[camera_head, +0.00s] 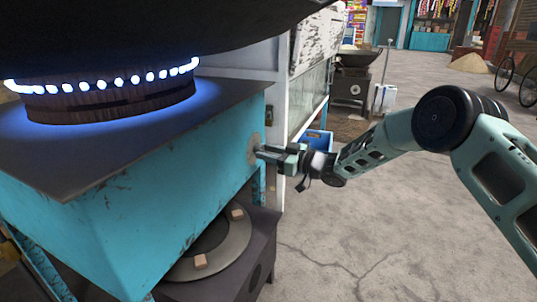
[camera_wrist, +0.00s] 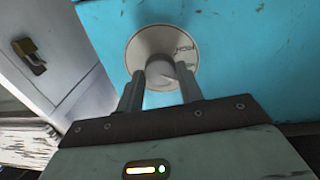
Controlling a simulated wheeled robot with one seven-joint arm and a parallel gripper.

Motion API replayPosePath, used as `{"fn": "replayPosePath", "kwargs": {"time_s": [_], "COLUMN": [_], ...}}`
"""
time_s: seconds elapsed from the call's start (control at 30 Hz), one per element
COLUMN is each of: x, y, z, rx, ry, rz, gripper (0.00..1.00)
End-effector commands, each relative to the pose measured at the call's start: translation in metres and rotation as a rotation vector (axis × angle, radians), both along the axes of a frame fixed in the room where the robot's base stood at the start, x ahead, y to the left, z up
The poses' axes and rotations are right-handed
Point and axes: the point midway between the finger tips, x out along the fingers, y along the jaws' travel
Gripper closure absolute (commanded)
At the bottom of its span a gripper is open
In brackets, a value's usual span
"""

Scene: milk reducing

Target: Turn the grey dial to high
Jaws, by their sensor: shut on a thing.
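The grey dial (camera_wrist: 160,70) is a round knob on a pale disc (camera_wrist: 150,40), mounted on the blue stove front. Small lettering that seems to read "HIGH" shows on the disc's upper right; any other marking is hidden or unclear. My gripper (camera_wrist: 161,80) is shut on the knob, one finger on each side. In the head view, my gripper (camera_head: 264,153) reaches from the right to the blue stove (camera_head: 160,175), and the knob is mostly hidden by the fingers. A ring of blue flame (camera_head: 110,82) burns under a large dark pan (camera_head: 140,30).
A dark lower unit with a round plate (camera_head: 240,250) stands under the stove. A white cabinet with a latch (camera_wrist: 40,75) is beside the stove. A blue crate (camera_head: 318,142) sits behind my gripper.

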Motion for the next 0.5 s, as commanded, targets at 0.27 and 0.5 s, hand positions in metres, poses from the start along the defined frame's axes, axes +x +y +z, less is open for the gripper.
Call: {"fn": "replayPosePath", "kwargs": {"time_s": [0.27,0.5], "x": [0.0004,0.0013], "y": [-0.0001,-0.0008], "z": [-0.0028,-0.0036], "rx": [-0.092,-0.17], "ry": [-0.248,-0.463], "rz": [0.001,0.0], "gripper": [0.86,0.86]}}
